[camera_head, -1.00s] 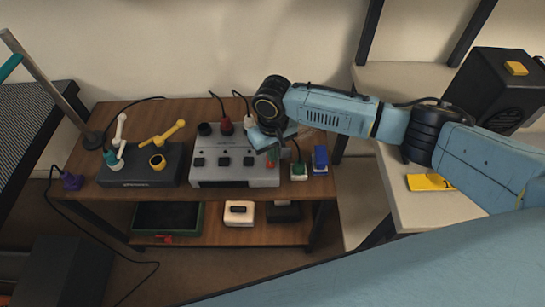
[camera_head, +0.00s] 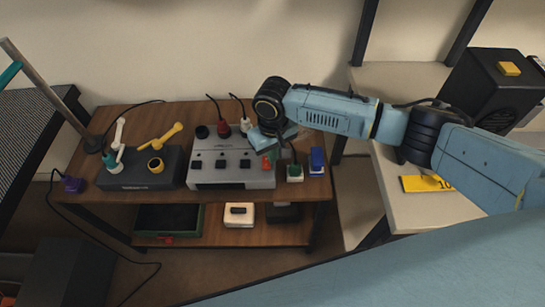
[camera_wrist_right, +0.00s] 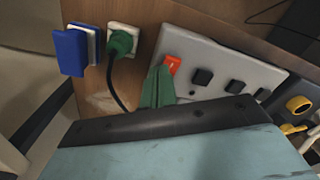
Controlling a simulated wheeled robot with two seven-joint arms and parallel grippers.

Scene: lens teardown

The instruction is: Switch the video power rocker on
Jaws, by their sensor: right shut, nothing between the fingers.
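The grey control box (camera_head: 232,181) stands on the wooden bench, with several dark switches along its front. An orange-red rocker (camera_head: 267,163) sits at its right end; it also shows in the right wrist view (camera_wrist_right: 172,63). I cannot read its label or tell which way it is tipped. My right gripper (camera_head: 273,157) is over this end of the box, pointing down. In the right wrist view its green fingers (camera_wrist_right: 157,87) are shut and empty, with their tips right beside the rocker; I cannot tell whether they touch it. My left gripper is not in view.
A green plug in a white socket (camera_head: 295,173) and a blue block (camera_head: 317,160) stand just right of the box. A dark box (camera_head: 140,172) with white and yellow levers stands left. Cables rise behind. A yellow card (camera_head: 425,184) lies on the pale side table.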

